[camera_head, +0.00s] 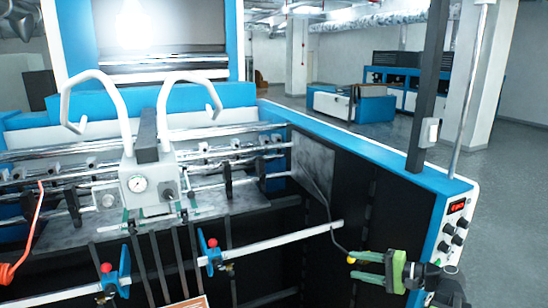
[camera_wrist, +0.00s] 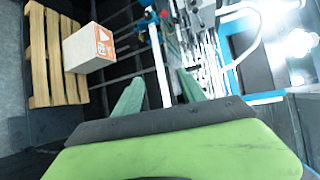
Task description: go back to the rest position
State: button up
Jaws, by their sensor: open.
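My gripper (camera_head: 362,268) is at the lower right of the head view, its green fingers pointing left. It stands in front of the dark side of the machine, left of the control panel (camera_head: 458,225). A thin bent rod with a yellow tip (camera_head: 351,259) ends close to the upper fingertip; I cannot tell if they touch. In the wrist view my gripper (camera_wrist: 162,88) shows two green fingers spread apart, with nothing held between them.
The blue laminating machine (camera_head: 400,165) fills the left and middle, with a gauge box (camera_head: 150,188) and a white bar (camera_head: 270,243). The wrist view shows a wooden pallet (camera_wrist: 38,55) and a white box (camera_wrist: 85,48) with an orange label. Open floor (camera_head: 510,170) lies at right.

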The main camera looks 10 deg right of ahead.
jog(key=a+f+n+g+h+b, duration=0.25)
jog(key=a+f+n+g, duration=0.2)
jog(key=a+f, duration=0.75)
jog(key=a+f+n+g+h+b, duration=0.1)
jog(key=a+f+n+g+b, duration=0.3)
jog(key=a+f, duration=0.75)
jog(key=s+a+f+g+h+b, duration=0.2)
jog(key=s+a+f+h, duration=0.1)
jog(key=a, duration=0.2)
jog(key=d+f+n+h, duration=0.1)
jog(key=d+h, duration=0.3)
jog(key=d, duration=0.4)
jog(key=shift+d+n+h+p, duration=0.3)
jog(key=shift+n+h, duration=0.05)
jog(key=shift+w, duration=0.1)
